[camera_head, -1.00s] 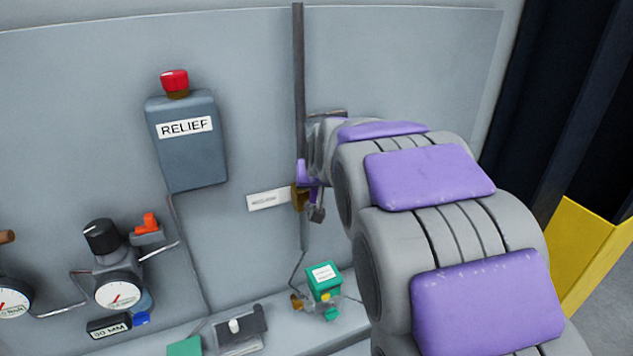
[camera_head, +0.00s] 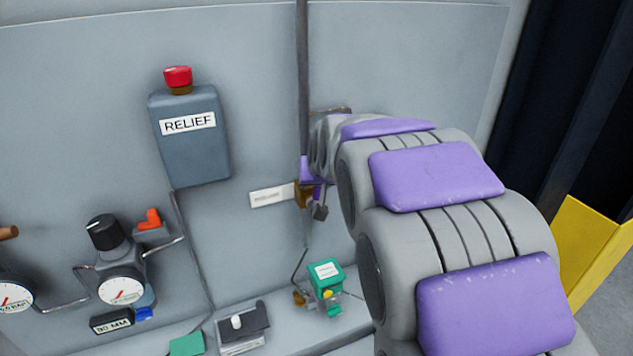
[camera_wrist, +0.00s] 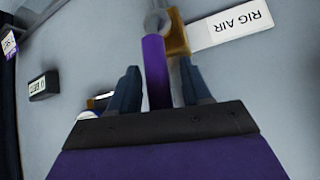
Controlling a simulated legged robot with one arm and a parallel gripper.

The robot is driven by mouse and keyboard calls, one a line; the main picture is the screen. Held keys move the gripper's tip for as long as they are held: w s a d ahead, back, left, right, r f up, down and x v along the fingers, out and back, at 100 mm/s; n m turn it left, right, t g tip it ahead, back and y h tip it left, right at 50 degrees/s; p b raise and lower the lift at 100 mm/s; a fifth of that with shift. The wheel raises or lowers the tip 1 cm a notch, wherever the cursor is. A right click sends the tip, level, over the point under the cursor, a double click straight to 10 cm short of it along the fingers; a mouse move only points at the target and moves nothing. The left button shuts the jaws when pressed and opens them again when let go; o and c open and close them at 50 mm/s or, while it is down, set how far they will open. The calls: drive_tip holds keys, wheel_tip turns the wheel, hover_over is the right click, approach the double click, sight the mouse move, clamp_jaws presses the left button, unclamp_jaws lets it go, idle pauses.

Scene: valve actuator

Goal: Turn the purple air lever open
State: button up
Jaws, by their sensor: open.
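The purple air lever (camera_wrist: 156,75) runs between the two dark fingers of my open gripper (camera_wrist: 158,88) in the wrist view. The fingers stand on either side of it, with a visible gap on at least the right side. The lever's far end meets a grey round hub in front of a brass valve body (camera_wrist: 178,35). In the head view the lever (camera_head: 306,170) shows as a small purple piece beside the vertical pipe, above the brass body (camera_head: 301,194). My arm hides most of my gripper there.
A white label reading RIG AIR (camera_wrist: 232,27) is beside the valve. The vertical pipe (camera_head: 303,80) runs up the grey panel. A green device (camera_head: 326,280) sits below, and the RELIEF box (camera_head: 190,150) with its red button stands to the left. Gauges are at lower left.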

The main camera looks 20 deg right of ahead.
drive_tip(key=v, duration=1.6)
drive_tip(key=shift+s+r+p, duration=0.2)
drive_tip(key=shift+s+p, duration=0.1)
drive_tip(key=shift+f, duration=0.1)
